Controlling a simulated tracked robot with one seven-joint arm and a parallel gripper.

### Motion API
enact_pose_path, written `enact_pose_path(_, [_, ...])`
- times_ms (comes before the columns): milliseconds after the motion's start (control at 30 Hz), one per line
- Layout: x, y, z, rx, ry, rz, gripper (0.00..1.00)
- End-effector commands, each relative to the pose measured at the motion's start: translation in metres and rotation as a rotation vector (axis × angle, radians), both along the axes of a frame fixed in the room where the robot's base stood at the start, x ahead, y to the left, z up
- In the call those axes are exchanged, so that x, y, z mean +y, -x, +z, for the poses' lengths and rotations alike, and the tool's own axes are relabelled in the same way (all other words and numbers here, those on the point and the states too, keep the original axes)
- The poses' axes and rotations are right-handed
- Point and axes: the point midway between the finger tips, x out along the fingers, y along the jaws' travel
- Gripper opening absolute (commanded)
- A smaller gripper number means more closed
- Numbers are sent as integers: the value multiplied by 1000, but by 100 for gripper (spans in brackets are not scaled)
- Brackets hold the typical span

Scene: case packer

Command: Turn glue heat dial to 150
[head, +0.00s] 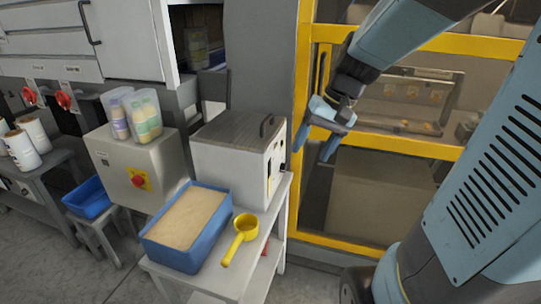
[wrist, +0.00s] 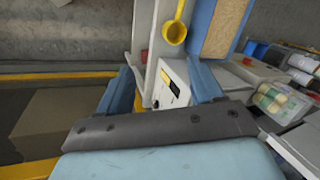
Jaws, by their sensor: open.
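The glue unit (head: 232,158) is a white box with a dark ribbed lid, standing on a small table. Its control face is on the right side and shows edge-on in the head view. In the wrist view the panel (wrist: 170,96) lies between my fingers, with a yellow label and a black round dial (wrist: 175,88). The dial's scale and pointer are too small to read. My gripper (head: 315,150) is open and empty, to the right of the unit and apart from it, with its fingers pointing down.
A blue tray (head: 150,246) of tan granules and a yellow scoop (head: 243,226) are on the table in front of the unit. A yellow-framed machine guard (head: 390,145) stands behind and right of my gripper. A grey box with a red button (head: 115,180) stands left.

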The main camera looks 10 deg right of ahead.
Motion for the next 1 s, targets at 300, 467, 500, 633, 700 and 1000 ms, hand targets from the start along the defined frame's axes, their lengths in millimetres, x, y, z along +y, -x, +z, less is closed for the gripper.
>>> enact_pose_path(300, [-3,-49,-37,144,-237,-68,66])
enact_pose_path(467, [-8,-75,-57,191,-363,-110,66])
enact_pose_path(500, [-9,-81,-62,201,-396,-121,66])
enact_pose_path(633, [-16,-102,-79,227,-503,-165,66])
enact_pose_path(700, [-21,-113,-89,238,-561,-189,66])
enact_pose_path(1000, [-49,-159,-138,248,-806,-316,66])
